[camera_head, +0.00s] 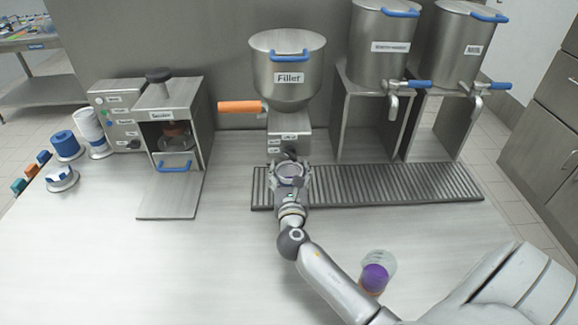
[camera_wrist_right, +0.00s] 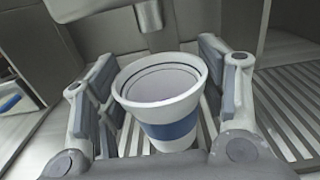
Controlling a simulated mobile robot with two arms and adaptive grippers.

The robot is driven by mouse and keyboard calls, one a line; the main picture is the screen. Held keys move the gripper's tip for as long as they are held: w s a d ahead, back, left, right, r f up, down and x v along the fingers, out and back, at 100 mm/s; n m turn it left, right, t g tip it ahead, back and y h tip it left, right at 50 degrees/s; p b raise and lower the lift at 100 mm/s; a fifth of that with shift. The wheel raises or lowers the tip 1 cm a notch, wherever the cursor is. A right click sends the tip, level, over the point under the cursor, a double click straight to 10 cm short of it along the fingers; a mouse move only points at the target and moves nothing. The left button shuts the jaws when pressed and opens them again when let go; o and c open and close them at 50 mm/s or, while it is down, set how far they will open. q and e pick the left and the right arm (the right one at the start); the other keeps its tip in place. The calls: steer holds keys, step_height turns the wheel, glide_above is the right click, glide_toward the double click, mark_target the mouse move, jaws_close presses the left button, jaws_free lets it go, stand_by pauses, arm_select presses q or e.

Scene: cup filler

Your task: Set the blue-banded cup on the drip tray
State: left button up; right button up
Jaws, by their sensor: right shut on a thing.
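The blue-banded cup (camera_wrist_right: 165,95) is white with a blue band and a dark rim line, and looks empty in the right wrist view. My right gripper (camera_head: 290,175) is shut on it, with one finger on each side. In the head view the cup is mostly hidden by the gripper; its round mouth shows below the filler's spout. The slatted drip tray (camera_head: 400,185) runs along below the filler and the dispensers, and its slats show behind the cup in the wrist view (camera_wrist_right: 282,110). I cannot tell whether the cup's base touches the tray. My left gripper is not in view.
The filler (camera_head: 288,85) with its orange handle (camera_head: 241,107) stands just behind the gripper. Two steel dispensers (camera_head: 384,45) stand to the right. A clear cup with purple (camera_head: 375,275) stands near my right forearm. A sealing machine (camera_head: 170,130) is at left. The front left counter is clear.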

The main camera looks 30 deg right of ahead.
mark_target(289, 168)
steer(key=x, duration=0.4)
steer(key=shift+f, duration=0.8)
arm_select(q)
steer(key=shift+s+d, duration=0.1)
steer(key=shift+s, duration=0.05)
arm_select(e)
steer(key=shift+s, duration=0.15)
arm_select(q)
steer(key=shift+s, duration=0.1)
arm_select(e)
steer(key=shift+a+r, duration=0.1)
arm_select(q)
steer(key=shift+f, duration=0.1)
arm_select(e)
steer(key=o, duration=0.6)
steer(key=shift+f, duration=0.25)
steer(key=o, duration=0.4)
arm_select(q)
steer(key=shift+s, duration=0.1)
arm_select(e)
steer(key=shift+r, duration=0.1)
